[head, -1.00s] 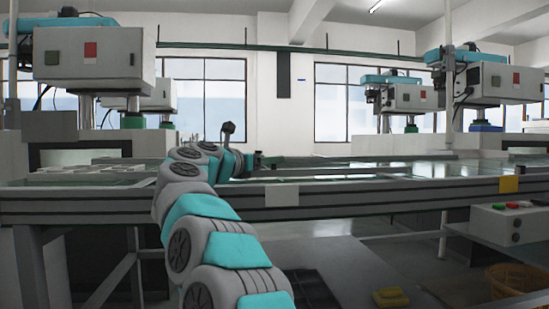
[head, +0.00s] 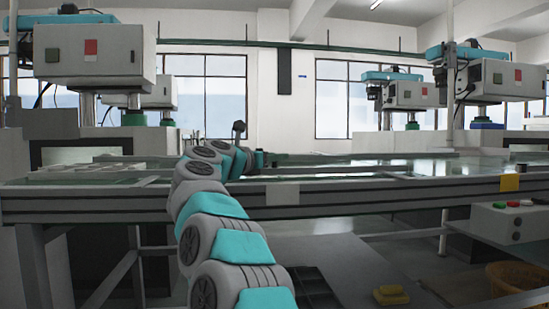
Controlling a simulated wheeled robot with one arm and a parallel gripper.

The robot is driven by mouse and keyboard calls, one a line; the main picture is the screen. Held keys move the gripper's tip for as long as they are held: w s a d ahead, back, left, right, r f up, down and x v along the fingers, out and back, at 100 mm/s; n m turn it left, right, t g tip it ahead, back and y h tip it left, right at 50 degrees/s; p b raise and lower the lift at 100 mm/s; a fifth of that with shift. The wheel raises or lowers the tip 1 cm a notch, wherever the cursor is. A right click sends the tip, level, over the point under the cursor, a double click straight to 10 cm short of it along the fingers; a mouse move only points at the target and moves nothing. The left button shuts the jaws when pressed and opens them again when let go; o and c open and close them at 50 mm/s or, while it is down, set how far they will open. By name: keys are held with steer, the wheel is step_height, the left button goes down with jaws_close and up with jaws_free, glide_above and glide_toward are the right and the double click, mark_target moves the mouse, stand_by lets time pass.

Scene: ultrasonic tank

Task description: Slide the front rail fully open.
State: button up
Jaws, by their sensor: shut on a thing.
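The front rail (head: 340,179) appears to be the thin, light bar running left to right just behind the near edge of the tank table. My teal and grey arm reaches forward over that edge. My gripper (head: 258,158) is at the arm's far end, small and mostly hidden behind my own wrist links. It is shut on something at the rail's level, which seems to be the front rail. The fingers and the exact contact are too small and covered to make out. The left part of the rail is hidden behind my arm.
The thick grey front beam (head: 400,193) of the table crosses the view below my wrist. Machine heads stand at left (head: 95,55) and right (head: 490,78). A button box (head: 515,220) and an orange basket (head: 510,280) are at lower right. A yellow block (head: 391,294) lies low down.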

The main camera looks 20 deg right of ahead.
jaws_close()
stand_by(0.7)
steer(key=shift+s+a+f+b, duration=0.1)
steer(key=shift+s+a+b, duration=0.05)
steer(key=shift+s+b, duration=0.3)
steer(key=s+b, duration=0.1)
steer(key=s+a+b, duration=0.1)
steer(key=s+b, duration=0.2)
steer(key=s, duration=0.1)
steer(key=shift+s+a+b, duration=0.25)
steer(key=shift+a+b, duration=0.05)
steer(key=shift+b, duration=0.1)
steer(key=shift+s, duration=0.1)
steer(key=o, duration=0.9)
jaws_free()
steer(key=shift+s, duration=0.1)
steer(key=shift+o, duration=0.2)
